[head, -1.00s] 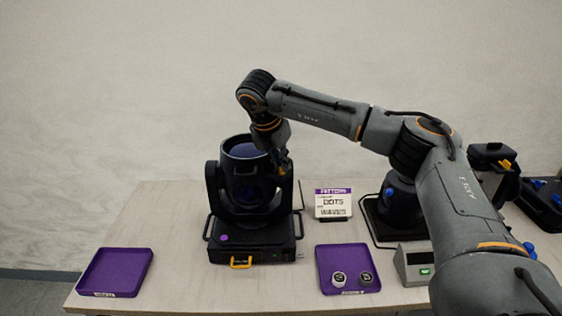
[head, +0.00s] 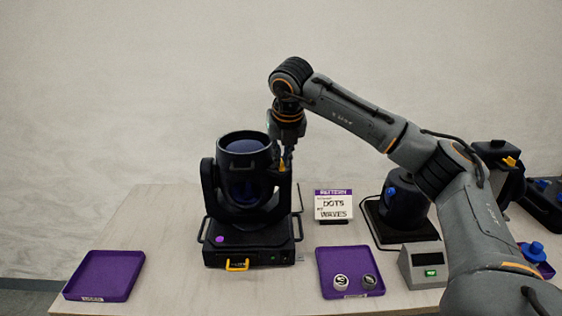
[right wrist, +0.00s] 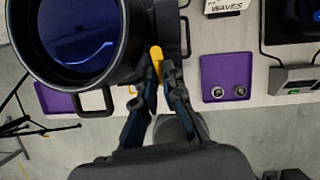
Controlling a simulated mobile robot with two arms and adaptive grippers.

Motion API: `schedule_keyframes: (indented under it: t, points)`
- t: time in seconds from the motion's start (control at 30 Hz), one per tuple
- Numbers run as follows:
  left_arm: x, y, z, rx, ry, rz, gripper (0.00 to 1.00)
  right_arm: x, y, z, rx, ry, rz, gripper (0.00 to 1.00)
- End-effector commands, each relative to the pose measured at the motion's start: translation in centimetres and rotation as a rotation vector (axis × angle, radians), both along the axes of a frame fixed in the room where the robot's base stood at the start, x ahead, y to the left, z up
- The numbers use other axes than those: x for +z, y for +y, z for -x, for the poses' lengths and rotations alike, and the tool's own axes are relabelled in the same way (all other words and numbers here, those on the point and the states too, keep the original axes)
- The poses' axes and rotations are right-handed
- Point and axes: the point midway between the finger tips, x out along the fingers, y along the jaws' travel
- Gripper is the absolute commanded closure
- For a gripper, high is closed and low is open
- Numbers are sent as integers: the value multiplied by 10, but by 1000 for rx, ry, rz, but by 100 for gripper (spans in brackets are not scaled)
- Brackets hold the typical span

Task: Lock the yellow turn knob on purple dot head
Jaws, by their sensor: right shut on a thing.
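The purple dot head is a black moving-head lamp (head: 246,207) with a purple dot (head: 220,239) on its base; its wide round lens also fills the upper left of the right wrist view (right wrist: 80,35). The yellow turn knob (right wrist: 156,54) is on the right side of the lamp's yoke. My right gripper (right wrist: 158,68) is shut on this knob, a finger on each side. In the head view my right gripper (head: 285,160) points down at the right yoke arm, and the fingers largely hide the knob. My left gripper is not in view.
An empty purple tray (head: 105,275) lies at the left. Another purple tray (head: 350,257) holds two small round discs. A pattern card (head: 333,204) stands behind it. A grey box with a green display (head: 423,265) and other black lamps with blue and yellow knobs stand at the right.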

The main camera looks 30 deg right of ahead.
Motion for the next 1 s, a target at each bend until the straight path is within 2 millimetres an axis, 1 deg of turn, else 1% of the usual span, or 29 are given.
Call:
schedule_keyframes:
  t: [0.27,0.6,0.8,1.0]
  points:
    - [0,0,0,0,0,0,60,1,-3,1,259,0,-2,100]
    - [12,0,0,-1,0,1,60,2,-6,1,557,0,-2,100]
    - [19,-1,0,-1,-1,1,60,2,-7,0,689,0,0,100]
    - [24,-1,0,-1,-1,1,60,2,-8,0,773,-1,1,100]
